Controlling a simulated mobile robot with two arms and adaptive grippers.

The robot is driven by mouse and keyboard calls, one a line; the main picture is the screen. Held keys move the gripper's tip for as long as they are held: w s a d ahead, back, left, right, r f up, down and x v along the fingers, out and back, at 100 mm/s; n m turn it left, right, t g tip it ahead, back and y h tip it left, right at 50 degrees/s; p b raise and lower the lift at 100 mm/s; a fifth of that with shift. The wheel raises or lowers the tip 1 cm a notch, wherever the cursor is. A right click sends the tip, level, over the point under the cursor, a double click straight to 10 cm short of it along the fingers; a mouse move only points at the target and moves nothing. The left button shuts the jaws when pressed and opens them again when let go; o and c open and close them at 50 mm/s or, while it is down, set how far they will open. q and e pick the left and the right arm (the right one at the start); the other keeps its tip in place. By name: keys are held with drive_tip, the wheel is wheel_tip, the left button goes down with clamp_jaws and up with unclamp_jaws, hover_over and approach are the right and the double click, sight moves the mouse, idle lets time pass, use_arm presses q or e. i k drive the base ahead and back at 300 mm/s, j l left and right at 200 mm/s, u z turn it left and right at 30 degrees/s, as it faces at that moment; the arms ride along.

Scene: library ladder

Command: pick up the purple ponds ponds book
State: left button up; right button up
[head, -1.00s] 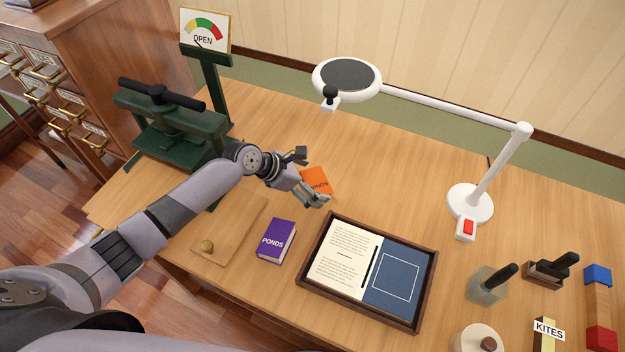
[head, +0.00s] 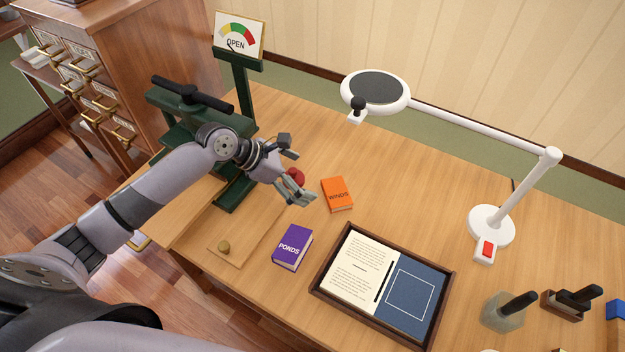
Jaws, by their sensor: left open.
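The purple book (head: 292,247) marked PONDS lies flat on the wooden table, between a thin wooden board and the dark-framed tray. My left gripper (head: 297,192) is open above the table, beyond the purple book and apart from it. It is left of the orange book (head: 337,195) marked WINDS, which lies flat. A small red thing (head: 296,176) shows behind the gripper's fingers; I cannot tell what it is. My right gripper is out of view.
The dark-framed tray (head: 319,288) holds a printed page and a blue panel. A green press (head: 193,112) stands at the back left. A white magnifier lamp (head: 490,225) arches over the back right. A board with a knob (head: 224,247) lies left of the purple book.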

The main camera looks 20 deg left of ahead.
sight(290, 252)
drive_tip(key=k+j+u, duration=0.1)
drive_tip(key=u, duration=0.7)
drive_tip(key=i+l, duration=0.05)
drive_tip(key=l, duration=0.05)
